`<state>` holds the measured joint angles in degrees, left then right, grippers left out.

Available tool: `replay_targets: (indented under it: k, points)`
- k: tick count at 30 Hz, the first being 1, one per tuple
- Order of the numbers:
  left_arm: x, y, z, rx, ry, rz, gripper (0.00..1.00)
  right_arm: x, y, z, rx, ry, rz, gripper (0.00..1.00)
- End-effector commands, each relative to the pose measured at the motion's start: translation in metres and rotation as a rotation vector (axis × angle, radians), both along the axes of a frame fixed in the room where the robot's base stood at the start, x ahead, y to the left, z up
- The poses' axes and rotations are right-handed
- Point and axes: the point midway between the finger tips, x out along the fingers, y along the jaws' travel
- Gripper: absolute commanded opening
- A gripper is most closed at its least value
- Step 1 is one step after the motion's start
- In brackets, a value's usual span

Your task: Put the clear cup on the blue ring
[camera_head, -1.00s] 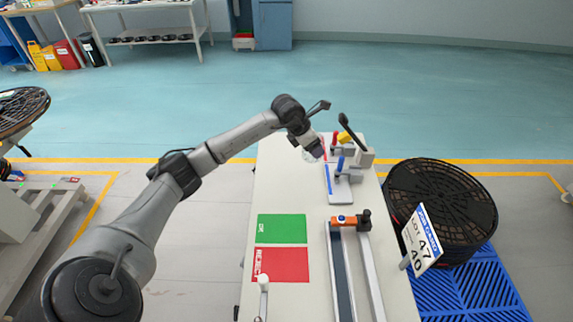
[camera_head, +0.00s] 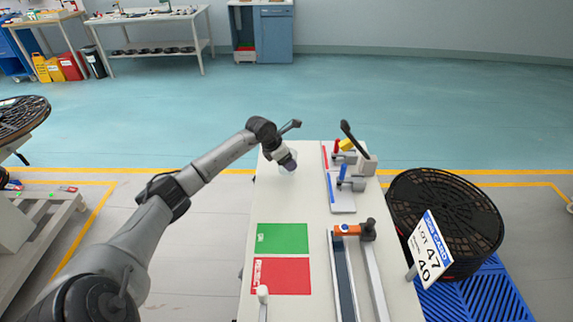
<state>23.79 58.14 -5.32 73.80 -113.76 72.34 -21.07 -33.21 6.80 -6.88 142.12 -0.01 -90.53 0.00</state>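My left gripper (camera_head: 288,163) hangs over the far left part of the white table, pointing down. A small pale, see-through shape at its tips looks like the clear cup (camera_head: 288,170); it is partly hidden by the gripper and its lower edge is hard to see. The fingers are too small to make out, but the cup has moved along with them. I cannot make out a blue ring on the table. My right gripper is not in view.
Right of the gripper stand toggle clamps on plates with red (camera_head: 326,156) and blue (camera_head: 331,188) strips. Nearer are a green mat (camera_head: 283,238), a red mat (camera_head: 285,277) and a rail with an orange block (camera_head: 346,230). Black reels (camera_head: 445,215) stand right of the table.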

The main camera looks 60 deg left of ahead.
Motion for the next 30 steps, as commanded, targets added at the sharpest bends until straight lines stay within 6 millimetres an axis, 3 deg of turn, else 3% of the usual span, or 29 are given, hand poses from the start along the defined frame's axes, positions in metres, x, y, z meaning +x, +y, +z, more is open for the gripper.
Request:
replay_targets:
  k: [3, 16, 17, 18, 24, 30]
  points:
    - [0.0, -0.001, -0.018, -0.001, 0.001, -0.001, 0.47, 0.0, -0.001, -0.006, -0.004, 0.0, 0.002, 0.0]
    - [0.0, 0.0, -0.022, 0.001, 0.001, -0.001, 0.47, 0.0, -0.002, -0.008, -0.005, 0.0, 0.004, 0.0]
    - [0.0, 0.0, -0.022, 0.001, 0.001, -0.001, 0.72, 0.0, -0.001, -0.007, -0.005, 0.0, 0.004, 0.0]
    - [0.0, 0.0, -0.021, 0.001, 0.001, -0.001, 0.75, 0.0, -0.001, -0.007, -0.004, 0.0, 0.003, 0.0]
    - [0.0, 0.0, -0.021, 0.001, 0.001, -0.001, 0.95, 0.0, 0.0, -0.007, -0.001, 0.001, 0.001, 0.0]
    - [0.0, 0.0, -0.021, 0.001, 0.001, -0.001, 0.95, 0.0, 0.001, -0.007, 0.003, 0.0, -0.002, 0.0]
